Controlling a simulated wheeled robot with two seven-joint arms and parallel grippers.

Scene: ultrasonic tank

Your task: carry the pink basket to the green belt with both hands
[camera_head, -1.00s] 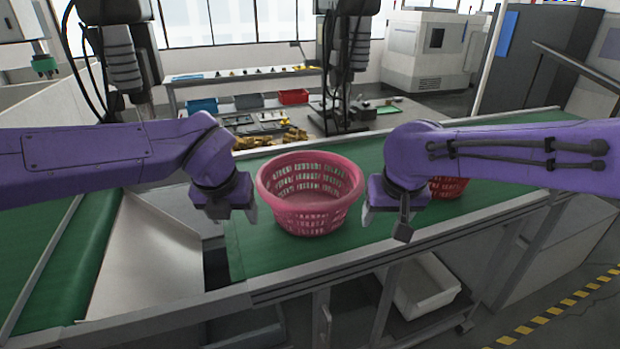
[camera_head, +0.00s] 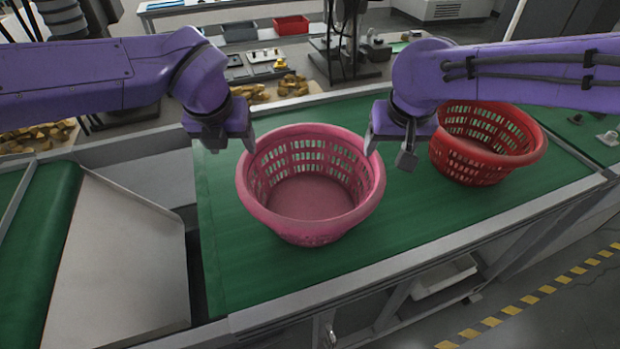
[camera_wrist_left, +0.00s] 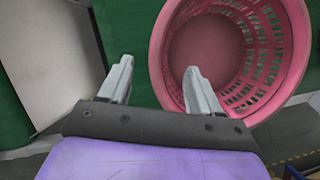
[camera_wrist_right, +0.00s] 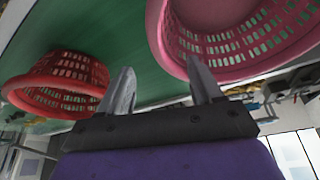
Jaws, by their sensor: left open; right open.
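The pink basket (camera_head: 311,234) stands upright and empty on the green belt (camera_head: 245,285). My left gripper (camera_head: 232,146) is open at the basket's left rim; in the left wrist view its fingers (camera_wrist_left: 158,85) are spread, with one finger over the basket's rim (camera_wrist_left: 165,60) and the other outside. My right gripper (camera_head: 388,150) is open at the basket's right rim; in the right wrist view its fingers (camera_wrist_right: 163,90) are spread, one close to the pink basket (camera_wrist_right: 235,70). Whether any finger touches the rim I cannot tell.
A red basket (camera_head: 460,165) stands on the same belt, just right of my right gripper. A metal chute (camera_head: 120,260) lies left of the belt, with another green belt (camera_head: 45,265) beyond it. The belt in front of the pink basket is clear.

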